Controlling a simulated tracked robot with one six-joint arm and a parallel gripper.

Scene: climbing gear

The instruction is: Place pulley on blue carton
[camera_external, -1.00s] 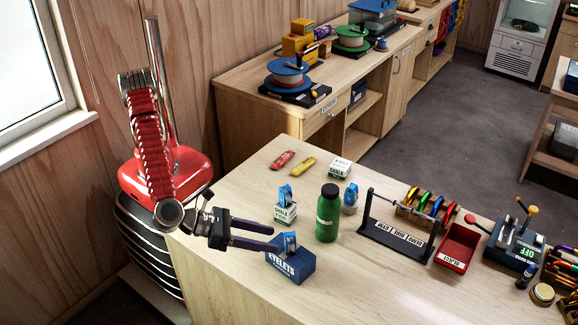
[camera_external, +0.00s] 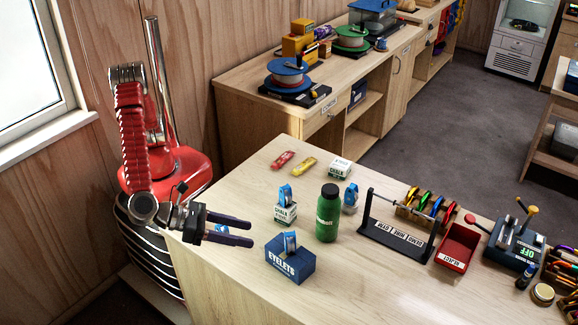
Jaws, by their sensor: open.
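The blue carton (camera_external: 291,265), lettered EYELETS, stands near the left edge of the bench. A blue and grey pulley (camera_external: 290,241) stands upright on top of it. A similar pulley (camera_external: 285,194) sits on a white and green chalk box (camera_external: 285,213). Another pulley (camera_external: 351,197) stands behind the green bottle. A small blue thing (camera_external: 222,229) shows between my fingers, mostly hidden; I cannot tell what it is.
A green bottle (camera_external: 328,214) stands right of the carton. Red (camera_external: 283,159) and yellow (camera_external: 304,166) packets and a white box (camera_external: 340,168) lie farther back. A black rack (camera_external: 400,238) and red tray (camera_external: 457,247) are at right. The bench front is clear.

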